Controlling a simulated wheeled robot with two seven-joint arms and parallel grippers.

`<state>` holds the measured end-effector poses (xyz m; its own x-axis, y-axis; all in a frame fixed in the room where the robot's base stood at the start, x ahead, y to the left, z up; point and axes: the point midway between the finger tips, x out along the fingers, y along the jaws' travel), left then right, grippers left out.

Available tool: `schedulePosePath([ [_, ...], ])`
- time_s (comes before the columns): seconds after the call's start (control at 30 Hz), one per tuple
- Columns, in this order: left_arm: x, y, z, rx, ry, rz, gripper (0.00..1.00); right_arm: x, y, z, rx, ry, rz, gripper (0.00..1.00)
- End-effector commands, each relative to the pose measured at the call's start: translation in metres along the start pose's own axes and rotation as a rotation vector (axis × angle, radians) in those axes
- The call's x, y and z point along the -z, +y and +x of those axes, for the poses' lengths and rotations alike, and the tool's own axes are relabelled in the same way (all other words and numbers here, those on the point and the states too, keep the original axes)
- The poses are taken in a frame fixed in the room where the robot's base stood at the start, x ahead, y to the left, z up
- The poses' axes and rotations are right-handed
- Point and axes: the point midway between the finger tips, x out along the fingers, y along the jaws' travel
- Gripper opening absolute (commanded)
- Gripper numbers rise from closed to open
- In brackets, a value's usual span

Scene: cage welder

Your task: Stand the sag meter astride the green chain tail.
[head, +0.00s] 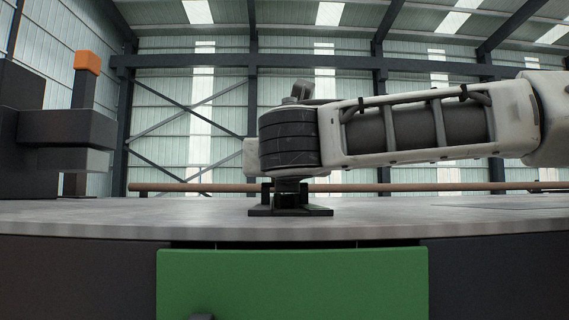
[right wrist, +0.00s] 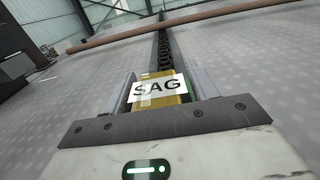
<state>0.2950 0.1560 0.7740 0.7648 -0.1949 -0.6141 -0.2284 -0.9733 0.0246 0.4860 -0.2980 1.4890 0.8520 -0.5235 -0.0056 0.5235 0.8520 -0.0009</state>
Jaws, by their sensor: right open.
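In the right wrist view the sag meter (right wrist: 158,88) is a yellow block with a white label reading SAG. It lies between the two grey fingers of my right gripper (right wrist: 159,74), which is open around it. I cannot tell whether either finger touches it. A dark chain (right wrist: 163,48) runs away from just beyond the block. How the meter's lower part sits relative to the chain is hidden. In the head view my right arm comes in from the right, low over the table, and the sag meter cannot be made out. My left gripper is not in view.
A long brown bar (head: 205,188) crosses behind. A dark machine with an orange-topped post (head: 87,62) stands at left. A green panel (head: 300,285) is below the table's front edge.

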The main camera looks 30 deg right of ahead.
Motion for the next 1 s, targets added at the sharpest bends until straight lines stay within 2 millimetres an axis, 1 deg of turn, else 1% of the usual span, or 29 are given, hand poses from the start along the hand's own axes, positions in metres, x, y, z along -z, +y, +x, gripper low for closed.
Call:
schedulePosePath([
  [0.03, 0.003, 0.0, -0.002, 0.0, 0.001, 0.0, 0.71, -0.005, 0.001, 0.0, -0.001, 0.006, -0.002, 0.58],
  [0.07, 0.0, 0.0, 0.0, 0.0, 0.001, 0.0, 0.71, -0.004, 0.001, -0.004, -0.003, 0.004, -0.003, 0.58],
  [0.27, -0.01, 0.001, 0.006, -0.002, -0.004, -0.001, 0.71, -0.004, 0.001, -0.049, -0.005, -0.004, -0.002, 0.58],
  [0.4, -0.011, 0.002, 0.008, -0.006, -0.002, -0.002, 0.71, -0.005, 0.0, -0.08, -0.004, -0.005, -0.001, 0.58],
  [0.5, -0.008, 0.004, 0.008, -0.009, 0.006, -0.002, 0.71, -0.006, 0.0, -0.098, -0.003, -0.006, 0.0, 0.58],
  [0.6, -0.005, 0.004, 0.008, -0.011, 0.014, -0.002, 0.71, -0.006, 0.0, -0.11, -0.003, -0.005, 0.0, 0.58],
  [0.77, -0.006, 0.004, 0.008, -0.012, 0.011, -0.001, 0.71, -0.007, 0.0, -0.12, -0.001, -0.004, 0.0, 0.58],
  [1.0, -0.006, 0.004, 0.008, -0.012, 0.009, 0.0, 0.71, -0.008, 0.0, -0.121, -0.001, -0.005, 0.001, 0.58],
])
